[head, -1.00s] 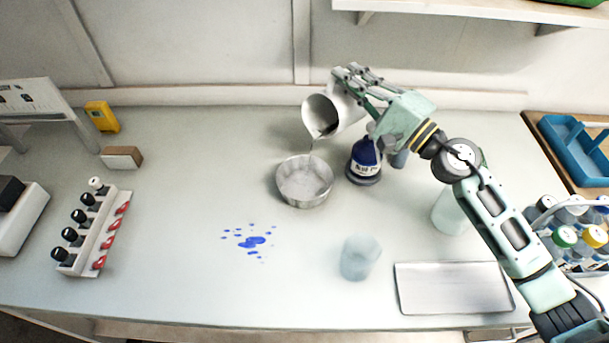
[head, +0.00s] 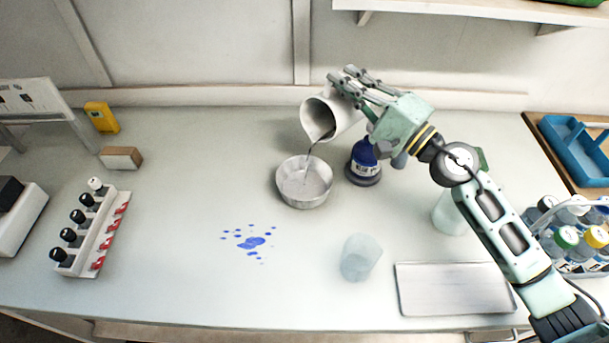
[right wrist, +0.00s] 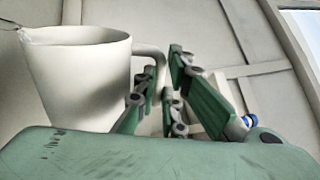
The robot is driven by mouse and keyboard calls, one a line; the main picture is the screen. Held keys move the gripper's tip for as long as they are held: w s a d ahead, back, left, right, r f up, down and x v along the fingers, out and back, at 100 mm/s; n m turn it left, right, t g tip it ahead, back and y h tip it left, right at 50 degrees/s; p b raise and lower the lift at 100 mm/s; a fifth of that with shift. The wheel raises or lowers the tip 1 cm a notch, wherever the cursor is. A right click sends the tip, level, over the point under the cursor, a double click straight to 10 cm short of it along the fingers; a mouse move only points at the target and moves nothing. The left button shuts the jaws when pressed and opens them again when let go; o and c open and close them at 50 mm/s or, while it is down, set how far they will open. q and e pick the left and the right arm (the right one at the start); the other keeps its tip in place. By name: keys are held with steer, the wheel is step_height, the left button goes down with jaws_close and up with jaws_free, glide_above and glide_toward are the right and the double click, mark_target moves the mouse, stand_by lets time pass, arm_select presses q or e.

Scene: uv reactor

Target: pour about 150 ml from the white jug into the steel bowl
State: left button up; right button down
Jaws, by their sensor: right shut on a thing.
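The white jug (head: 334,117) is tilted to the left above the steel bowl (head: 304,186). A thin stream runs from its lip down into the bowl, and liquid shows in the bowl's bottom. My right gripper (head: 348,84) is shut on the jug, holding it up from its right side. In the right wrist view the jug (right wrist: 82,75) shows large at the left, with its handle by my fingers (right wrist: 165,90). The bowl stands upright on the bench, below and left of the jug. My left gripper is not in view.
A dark blue bottle (head: 363,158) stands close to the bowl's right, under my right arm. A frosted cup (head: 360,257) and a metal tray (head: 453,288) are nearer the front. Blue spots (head: 251,242) mark the bench.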

steer(key=w+d+m+p, duration=0.1)
steer(key=w+d+r+m+p, duration=0.1)
steer(key=shift+w+d+r+t+h, duration=0.15)
steer(key=shift+w+t+h, duration=0.15)
steer(key=shift+w+d+f+m, duration=0.1)
steer(key=shift+f+m, duration=0.2)
steer(key=shift+m, duration=0.2)
steer(key=m, duration=0.1)
steer(key=w+d+m+p, duration=0.1)
steer(key=m, duration=0.1)
steer(key=shift+w+r+h, duration=0.1)
steer(key=shift+w+h, duration=0.1)
steer(key=shift+h, duration=0.2)
steer(key=shift+w+d+f+m, duration=0.15)
steer(key=shift+w+f+m, duration=0.1)
steer(key=shift+m, duration=0.25)
stand_by(0.4)
steer(key=shift+w+d+f+m+h+p, duration=0.15)
steer(key=shift+w+d+m+p, duration=0.1)
steer(key=shift+m+p, duration=0.25)
steer(key=shift+w+d+m+h+p, duration=0.1)
steer(key=shift+w+m+h+p, duration=0.1)
steer(key=shift+m+p, duration=0.3)
steer(key=w+d+m+h+p, duration=0.1)
steer(key=w+d+m+p, duration=0.3)
steer(key=m, duration=0.4)
steer(key=shift+w+m+h+p, duration=0.35)
steer(key=shift+w+p, duration=0.15)
steer(key=shift+p, duration=0.35)
